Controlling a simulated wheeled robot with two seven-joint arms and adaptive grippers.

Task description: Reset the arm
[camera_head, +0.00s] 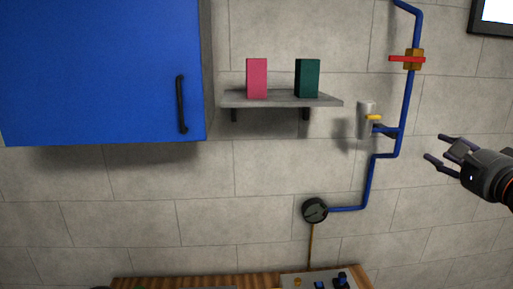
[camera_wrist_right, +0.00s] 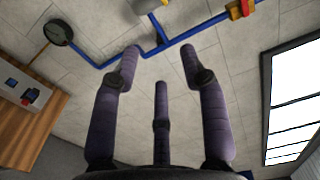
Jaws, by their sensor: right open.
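My right gripper (camera_head: 436,148) is at the right of the head view, in front of the tiled wall and right of the blue pipe (camera_head: 369,180). Its fingers are spread apart and hold nothing. In the right wrist view, the fingers of the right gripper (camera_wrist_right: 160,70) point toward the wall and pipe, with only empty space between them. My left gripper is not in either view.
A blue cabinet (camera_head: 100,70) hangs at left. A shelf (camera_head: 280,99) carries a pink box (camera_head: 257,78) and a green box (camera_head: 307,78). The pipe bears a red-handled valve (camera_head: 408,59), a yellow-handled fitting (camera_head: 372,117) and a gauge (camera_head: 315,210). A wooden counter (camera_head: 200,281) lies below.

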